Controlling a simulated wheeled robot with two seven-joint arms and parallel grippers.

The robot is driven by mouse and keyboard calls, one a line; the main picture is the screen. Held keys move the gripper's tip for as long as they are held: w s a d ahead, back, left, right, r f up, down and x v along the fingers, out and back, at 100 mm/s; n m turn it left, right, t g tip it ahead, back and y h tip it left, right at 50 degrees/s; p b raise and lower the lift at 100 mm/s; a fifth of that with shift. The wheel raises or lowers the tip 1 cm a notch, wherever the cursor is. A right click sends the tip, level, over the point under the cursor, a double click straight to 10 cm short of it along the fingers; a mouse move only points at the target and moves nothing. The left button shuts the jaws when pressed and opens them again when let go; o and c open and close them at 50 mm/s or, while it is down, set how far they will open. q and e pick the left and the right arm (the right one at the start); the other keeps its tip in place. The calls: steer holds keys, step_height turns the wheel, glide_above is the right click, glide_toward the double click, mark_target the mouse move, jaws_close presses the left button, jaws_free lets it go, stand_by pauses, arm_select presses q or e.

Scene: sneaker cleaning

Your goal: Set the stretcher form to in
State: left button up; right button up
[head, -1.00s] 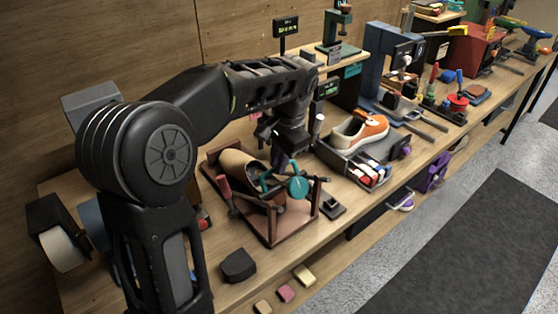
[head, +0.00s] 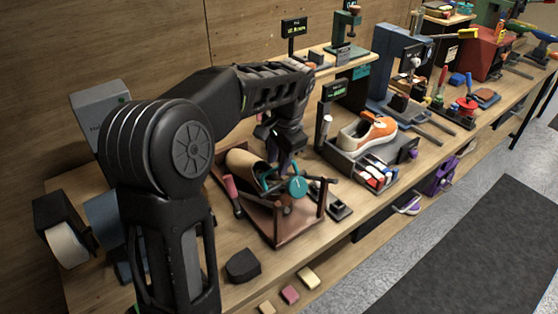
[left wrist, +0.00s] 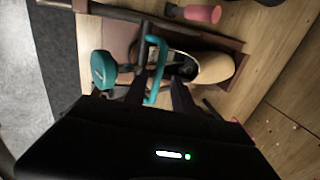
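The stretcher form appears to be the tan shoe-shaped piece (head: 246,167) lying in a reddish-brown wooden frame (head: 278,235). The left wrist view shows its rounded tan end (left wrist: 212,68). A teal loop handle (left wrist: 156,62) and a round teal knob (head: 298,187) sit beside it. My left gripper (head: 283,168) points down over the frame, close to the form and the loop. In the left wrist view its two fingers (left wrist: 163,90) are apart, near the teal loop. I cannot tell whether they touch it. My right gripper is not in view.
An orange and white sneaker (head: 368,131) rests on a grey stand to the right of the frame. A red-handled tool (head: 232,190) is at the frame's left. A black block (head: 242,265) and small coloured blocks (head: 290,294) lie in front.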

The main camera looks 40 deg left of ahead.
arm_select(q)
steer(key=shift+d, duration=0.1)
steer(key=v, duration=0.7)
steer(key=shift+r, duration=0.4)
steer(key=shift+d, duration=0.1)
